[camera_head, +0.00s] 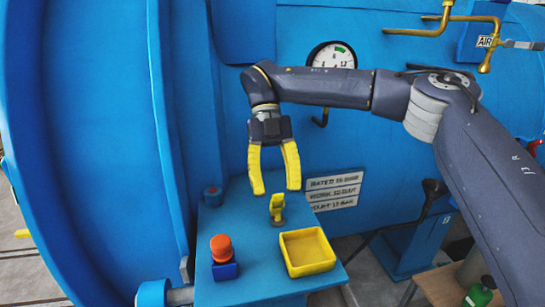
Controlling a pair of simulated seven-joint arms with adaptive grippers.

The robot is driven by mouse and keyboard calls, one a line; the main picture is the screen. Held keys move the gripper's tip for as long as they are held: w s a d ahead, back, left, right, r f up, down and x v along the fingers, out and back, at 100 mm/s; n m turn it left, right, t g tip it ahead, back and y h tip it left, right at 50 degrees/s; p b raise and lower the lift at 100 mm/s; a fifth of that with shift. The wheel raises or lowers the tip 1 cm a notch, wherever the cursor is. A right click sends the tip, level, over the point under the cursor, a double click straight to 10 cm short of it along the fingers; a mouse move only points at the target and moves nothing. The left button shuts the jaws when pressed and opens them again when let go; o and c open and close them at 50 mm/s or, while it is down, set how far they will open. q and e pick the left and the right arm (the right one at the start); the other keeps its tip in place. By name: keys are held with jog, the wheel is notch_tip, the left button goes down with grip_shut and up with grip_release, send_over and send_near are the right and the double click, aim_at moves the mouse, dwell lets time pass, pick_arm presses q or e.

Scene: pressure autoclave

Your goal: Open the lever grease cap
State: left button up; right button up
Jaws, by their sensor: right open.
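A small yellow lever piece (277,205) stands upright on a grey round base on the blue bench; it looks like the lever grease cap, but I cannot tell whether it is open. My right gripper (276,187) points down with its yellow fingers spread and empty. Its fingertips appear just above the lever piece, one on either side; the exact height gap is hard to tell. My left gripper is out of view.
A yellow square tray (289,233) sits at the bench's front right. The blue autoclave wall (330,130) with a gauge (333,56) rises behind.

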jog(key=v, duration=1)
jog(key=shift+r, duration=0.3)
jog(key=shift+w+r, duration=0.1)
jog(key=shift+w, duration=0.05)
jog(key=shift+c, duration=0.5)
jog(key=shift+r, duration=0.3)
jog(key=shift+c, duration=1.2)
jog(key=r, duration=0.1)
jog(key=d+r, duration=0.1)
jog(key=r, duration=0.1)
jog(key=shift+d+r+t, duration=0.1)
jog(key=shift+d+t, duration=0.1)
jog(key=shift+t, duration=0.2)
jog(key=s+d+r+n+t+h, duration=0.1)
jog(key=s+d+r+n+t, duration=0.25)
jog(key=s+n, duration=0.35)
jog(key=s+d+r+n+t, duration=0.2)
jog(key=s+n+t, duration=0.3)
jog(key=s+n, duration=0.15)
jog(key=s+a+f+n+t+y, duration=0.1)
jog(key=a+f+n+t+y, duration=0.15)
jog(key=a+f+n, duration=0.2)
jog(key=x, duration=1.5)
jog(key=shift+w+a+f, duration=0.3)
jog(key=shift+a, duration=0.05)
